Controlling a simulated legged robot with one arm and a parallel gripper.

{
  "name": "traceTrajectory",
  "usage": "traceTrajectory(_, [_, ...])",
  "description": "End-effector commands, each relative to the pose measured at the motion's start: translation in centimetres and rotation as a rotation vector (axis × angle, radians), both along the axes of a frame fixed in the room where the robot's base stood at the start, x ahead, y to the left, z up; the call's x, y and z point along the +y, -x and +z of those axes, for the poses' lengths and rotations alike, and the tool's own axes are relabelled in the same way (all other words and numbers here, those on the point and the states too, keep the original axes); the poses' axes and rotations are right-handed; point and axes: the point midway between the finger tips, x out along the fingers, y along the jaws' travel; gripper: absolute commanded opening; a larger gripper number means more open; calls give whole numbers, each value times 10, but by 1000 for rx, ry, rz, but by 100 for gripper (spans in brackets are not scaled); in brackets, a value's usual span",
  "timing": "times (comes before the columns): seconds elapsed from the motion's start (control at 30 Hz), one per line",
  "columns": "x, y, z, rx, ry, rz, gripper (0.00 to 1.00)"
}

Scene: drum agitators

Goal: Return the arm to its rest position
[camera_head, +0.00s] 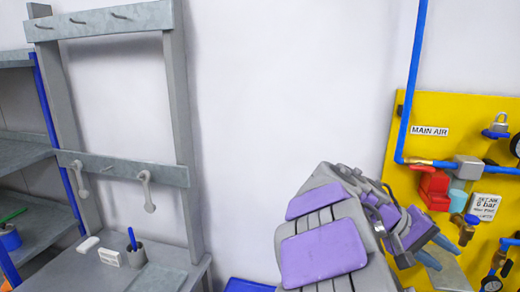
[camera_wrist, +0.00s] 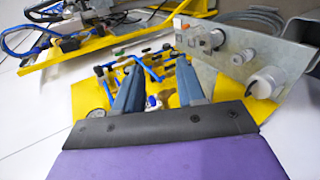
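My arm rises in the lower right of the head view, with purple pads on a grey casing. My gripper (camera_head: 447,257) is at its right end, in front of the lower left part of the yellow main air panel (camera_head: 460,112). In the wrist view my gripper (camera_wrist: 158,64) shows two blue-grey fingers, apart, with nothing held between them. The yellow panel (camera_wrist: 88,97) and its blue pipes show beyond and between the fingers. I cannot tell exactly how far the fingertips are from the panel.
A grey plate with knobs (camera_wrist: 240,60) shows in the wrist view. Bare wall lies between frame and panel.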

Motion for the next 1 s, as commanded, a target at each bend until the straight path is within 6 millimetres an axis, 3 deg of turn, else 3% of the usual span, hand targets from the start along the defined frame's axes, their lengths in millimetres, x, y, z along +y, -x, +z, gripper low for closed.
traceTrajectory(0.1, [15,47,-37,-21,-158,-26,39])
traceTrajectory(0.27, [49,101,-88,-40,-380,-37,39])
traceTrajectory(0.6, [161,201,-189,-33,-840,21,39])
traceTrajectory(0.8, [207,239,-218,-5,-995,56,39])
traceTrajectory(1.0, [219,249,-223,2,-1033,67,39])
